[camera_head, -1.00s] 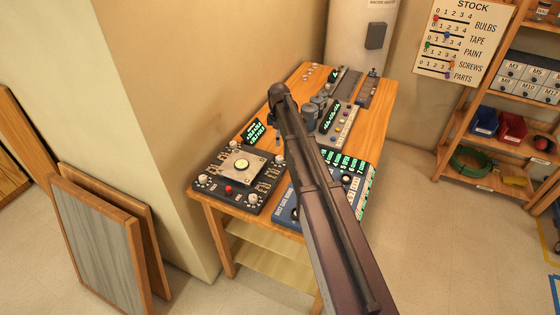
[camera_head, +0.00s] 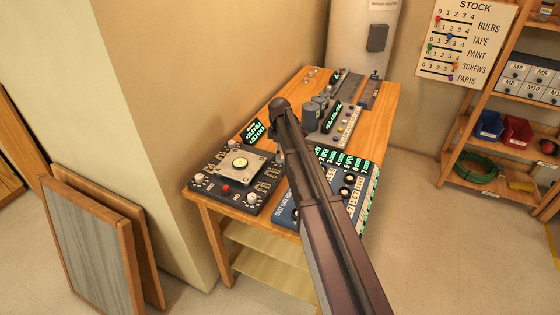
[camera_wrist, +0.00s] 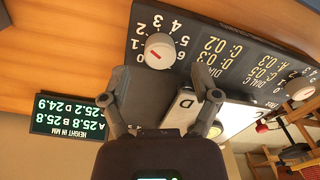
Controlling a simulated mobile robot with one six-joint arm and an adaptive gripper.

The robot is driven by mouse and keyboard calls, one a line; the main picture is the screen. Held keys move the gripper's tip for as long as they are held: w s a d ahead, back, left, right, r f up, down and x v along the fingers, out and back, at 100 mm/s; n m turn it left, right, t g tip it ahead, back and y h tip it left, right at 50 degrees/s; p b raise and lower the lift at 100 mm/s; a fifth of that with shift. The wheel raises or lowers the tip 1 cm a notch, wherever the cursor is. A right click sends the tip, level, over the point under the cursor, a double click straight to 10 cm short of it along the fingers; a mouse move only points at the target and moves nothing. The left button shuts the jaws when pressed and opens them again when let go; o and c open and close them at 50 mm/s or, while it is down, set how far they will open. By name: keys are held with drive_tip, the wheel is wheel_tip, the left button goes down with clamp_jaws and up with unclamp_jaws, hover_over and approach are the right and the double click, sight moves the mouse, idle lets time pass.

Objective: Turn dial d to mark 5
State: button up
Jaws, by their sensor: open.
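In the wrist view, a pale round dial (camera_wrist: 159,51) with a small red mark stands on a dark panel (camera_wrist: 133,43). White digits ring it, and I cannot tell which digit the mark meets. A pale plate (camera_wrist: 238,118) lettered D lies beside it, so this looks like dial d. My gripper (camera_wrist: 160,73) is open and empty, its fingers on either side of the line to the dial and apart from it. In the head view, the dark panel (camera_head: 220,192) has several pale dials at its corners; my gripper's fingers are mostly hidden there.
A height readout (camera_wrist: 69,114) stands beside the panel. A blue panel (camera_head: 287,214) with dark knobs sits close on the right, partly behind my arm. Grey canisters (camera_head: 311,117) stand farther back on the wooden table (camera_head: 375,110). Framed boards (camera_head: 95,240) lean at left.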

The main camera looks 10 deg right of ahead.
drive_tip(key=shift+f+b, duration=1)
drive_tip(key=shift+f, duration=0.35)
clamp_jaws()
